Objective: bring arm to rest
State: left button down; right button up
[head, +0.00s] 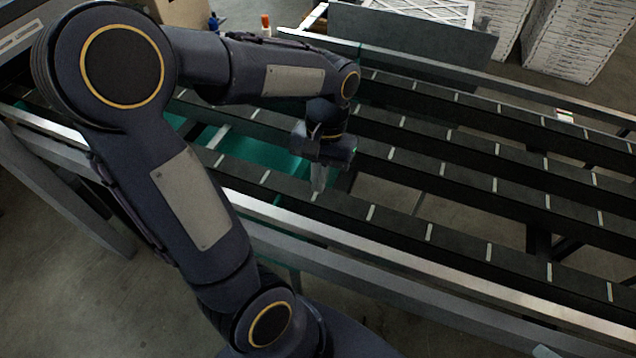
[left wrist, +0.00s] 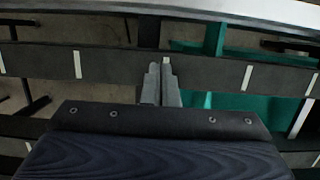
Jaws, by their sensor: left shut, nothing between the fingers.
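My left arm comes in from the left in the head view and reaches out over the conveyor (head: 455,205). My left gripper (head: 318,188) points down above the near dark strips of the conveyor. In the left wrist view the two fingers of my left gripper (left wrist: 161,68) are close together with nothing between them. My right gripper does not show in either view.
A green panel (head: 270,155) lies below the strips, under my left arm. A metal rail (head: 420,268) runs along the conveyor's near side. Stacks of white boxed filters (head: 572,45) stand beyond it at the back right. The right part of the conveyor is largely clear.

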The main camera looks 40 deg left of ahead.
pick_arm(q)
notch_tip(320, 180, up, 7)
jog(key=s+d+t+h, duration=0.1)
jog(key=s+d+t, duration=0.1)
jog(key=s+d+f+m+t+h, duration=0.1)
jog(key=s+t, duration=0.2)
jog(key=s+d+f+t, duration=0.1)
jog(key=s+d+t, duration=0.1)
jog(key=s, duration=0.1)
jog(key=shift+s+d+t+h, duration=0.15)
jog(key=shift+d+t+h, duration=0.15)
jog(key=shift+d+h, duration=0.1)
jog(key=shift+s+d+f+m+t, duration=0.25)
jog(key=shift+d+f+m+t, duration=0.05)
jog(key=shift+d+f+t, duration=0.1)
